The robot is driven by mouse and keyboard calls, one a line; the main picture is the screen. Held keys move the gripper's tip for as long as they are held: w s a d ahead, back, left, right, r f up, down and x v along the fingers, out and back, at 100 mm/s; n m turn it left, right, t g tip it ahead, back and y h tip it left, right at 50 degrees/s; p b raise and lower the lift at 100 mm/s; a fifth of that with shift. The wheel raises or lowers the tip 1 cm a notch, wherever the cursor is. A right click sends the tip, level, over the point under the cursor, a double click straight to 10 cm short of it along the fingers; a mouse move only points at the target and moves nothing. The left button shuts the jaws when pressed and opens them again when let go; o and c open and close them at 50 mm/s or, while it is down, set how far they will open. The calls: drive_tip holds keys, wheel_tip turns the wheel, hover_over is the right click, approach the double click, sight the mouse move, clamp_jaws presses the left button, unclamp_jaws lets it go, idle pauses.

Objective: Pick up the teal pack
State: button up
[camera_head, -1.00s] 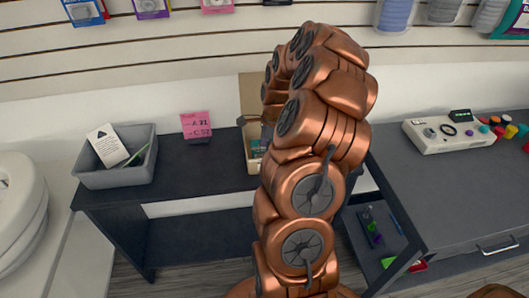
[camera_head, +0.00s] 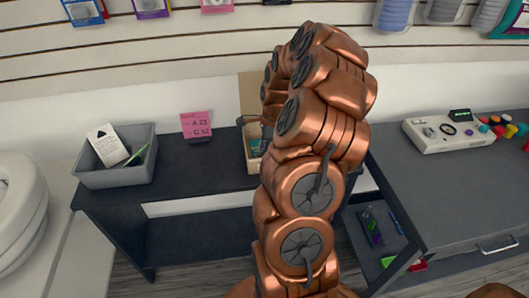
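A small teal pack (camera_head: 254,147) shows in part inside an open cardboard box (camera_head: 249,90) on the dark desk. My copper arm hides the right side of the box and perhaps part of the pack. My gripper (camera_head: 255,124) is mostly hidden behind the arm, over the box. Only a grey piece of it sticks out on the left, above the pack. I cannot see whether its fingers touch anything or how wide they stand.
A grey bin (camera_head: 118,172) with a white card stands at the desk's left, and a pink sign (camera_head: 196,125) stands between bin and box. A control panel (camera_head: 452,131) is on the right counter. A lower shelf (camera_head: 381,236) holds small items.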

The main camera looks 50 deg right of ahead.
wheel_tip(320, 180, up, 10)
drive_tip(key=b, duration=0.1)
idle(0.4)
idle(0.6)
